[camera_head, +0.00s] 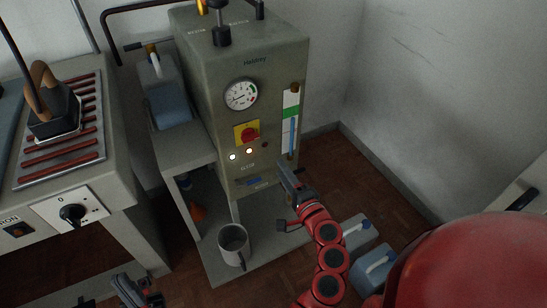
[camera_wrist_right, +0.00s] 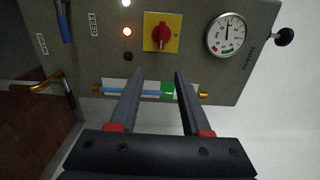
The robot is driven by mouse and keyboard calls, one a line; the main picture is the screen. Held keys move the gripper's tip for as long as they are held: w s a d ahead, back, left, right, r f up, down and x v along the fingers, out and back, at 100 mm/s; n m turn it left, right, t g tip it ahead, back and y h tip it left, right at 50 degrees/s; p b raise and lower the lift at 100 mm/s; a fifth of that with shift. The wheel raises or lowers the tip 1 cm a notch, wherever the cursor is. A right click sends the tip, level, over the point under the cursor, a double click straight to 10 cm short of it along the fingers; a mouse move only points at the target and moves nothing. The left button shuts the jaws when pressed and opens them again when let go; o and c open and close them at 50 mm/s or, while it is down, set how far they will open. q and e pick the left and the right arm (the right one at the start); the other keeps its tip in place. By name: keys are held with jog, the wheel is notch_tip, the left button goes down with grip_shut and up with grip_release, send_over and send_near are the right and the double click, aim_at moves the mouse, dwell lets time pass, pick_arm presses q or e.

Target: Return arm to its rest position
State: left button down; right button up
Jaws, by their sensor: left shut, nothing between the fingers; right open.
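My right arm is red and black and reaches up from the bottom of the head view. Its gripper (camera_head: 287,178) is in front of the lower face of the grey boiler cabinet (camera_head: 219,71). In the right wrist view the two fingers of this gripper (camera_wrist_right: 155,80) are apart with nothing held between them. Past the fingertips, the boiler's sight glass (camera_wrist_right: 135,91) shows blue liquid and a green band. My left gripper (camera_head: 121,281) is shut and empty low at the left, over the floor near the ironing table; most of that arm is out of view.
The boiler has a gauge (camera_head: 240,95), a red knob on a yellow plate (camera_head: 246,133) and lit lamps. A grey mug (camera_head: 233,244) stands on the low shelf. Blue jugs (camera_head: 375,268) are beside my right arm. An iron (camera_head: 52,110) rests on the left table.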

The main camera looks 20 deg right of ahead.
jog(key=shift+s+d, duration=0.1)
jog(key=shift+s, duration=1.1)
